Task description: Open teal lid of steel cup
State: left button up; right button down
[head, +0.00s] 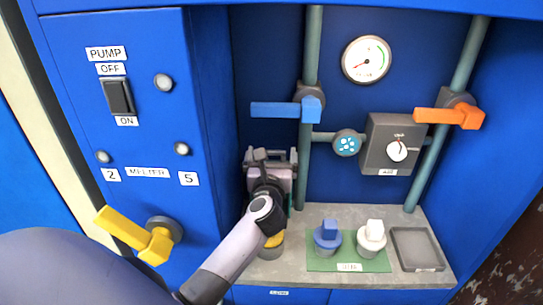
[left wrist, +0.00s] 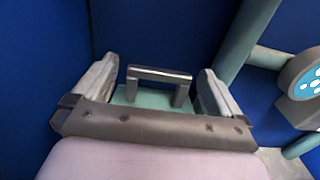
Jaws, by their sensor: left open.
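In the left wrist view, a teal lid (left wrist: 142,97) with a grey arched handle (left wrist: 158,73) shows beyond my gripper's palm. My left gripper (left wrist: 157,84) is open, with one finger on each side of the handle. Gaps show between the handle and both fingers, and nothing is held. In the head view, my left gripper (head: 270,157) is at the back left of the grey counter. It and my arm hide most of what stands there, so I cannot make out the steel cup's body. My right gripper is not in view.
A yellow-topped item (head: 274,240) is partly behind my arm. Blue-topped (head: 327,236) and white-topped (head: 371,236) items stand on a green mat (head: 316,263), beside a grey tray (head: 418,248). A vertical pipe (head: 306,180) with a blue lever (head: 280,109) rises right of my gripper.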

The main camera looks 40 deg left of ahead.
pick_arm(q)
jog(key=c, duration=1.5)
jog(key=shift+s+f+b, duration=0.1)
jog(key=shift+b, duration=0.2)
jog(key=s+d+t+y+b, duration=0.1)
jog(key=b, duration=0.3)
jog(key=shift+s+d, duration=0.1)
jog(key=shift+s, duration=0.3)
jog(key=shift+s+d+t+b, duration=0.1)
jog(key=shift+s+t+b, duration=0.1)
jog(key=shift+t+b, duration=0.1)
jog(key=shift+s+d+r, duration=0.1)
jog(key=shift+s+r, duration=0.05)
jog(key=shift+r, duration=0.2)
